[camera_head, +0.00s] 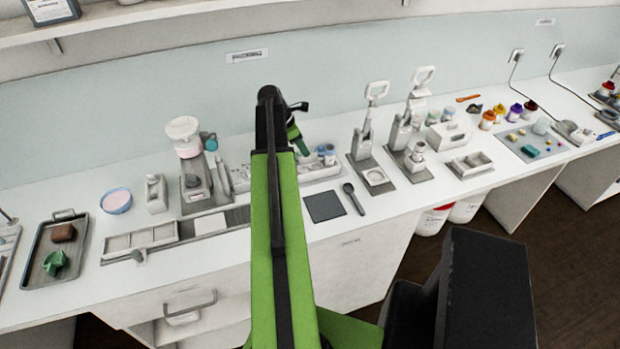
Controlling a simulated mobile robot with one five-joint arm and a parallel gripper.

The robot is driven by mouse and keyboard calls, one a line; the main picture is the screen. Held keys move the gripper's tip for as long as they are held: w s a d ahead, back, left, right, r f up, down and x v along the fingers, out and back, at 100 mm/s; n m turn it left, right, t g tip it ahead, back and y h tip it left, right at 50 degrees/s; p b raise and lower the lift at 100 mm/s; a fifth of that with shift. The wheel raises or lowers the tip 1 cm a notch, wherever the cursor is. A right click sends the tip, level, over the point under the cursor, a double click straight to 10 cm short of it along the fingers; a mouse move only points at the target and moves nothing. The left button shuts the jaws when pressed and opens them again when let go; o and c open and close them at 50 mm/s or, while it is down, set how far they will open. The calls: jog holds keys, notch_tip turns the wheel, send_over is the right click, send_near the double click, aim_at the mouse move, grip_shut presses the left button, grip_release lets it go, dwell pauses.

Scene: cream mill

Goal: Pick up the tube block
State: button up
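I cannot tell for certain which thing is the tube block. A long grey block (318,175) lies on the counter partly behind my arm, with a row of recesses along it; it may be the one. Small blue-topped containers (325,152) stand at its back right. My green and black arm reaches over the counter and hides the block's middle. My gripper (299,143) is small and dark at the far end of the arm, seemingly above or behind the block. Its fingertips are too small and hidden to show whether they are open, and nothing held is visible.
Left of the arm stand a grey press-like device (194,182), a white bottle (156,194), a blue bowl (116,201) and a compartment tray (142,240). Right are a dark pad (324,206), a spoon (354,199) and two lever presses (370,150). Bare counter lies along the front.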

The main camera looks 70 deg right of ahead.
aim_at(310, 167)
jog(key=b+x, duration=0.5)
jog(key=shift+s+a+f, duration=0.15)
jog(key=shift+a+f, duration=0.05)
jog(key=shift+r, duration=0.2)
grip_shut()
dwell(0.9)
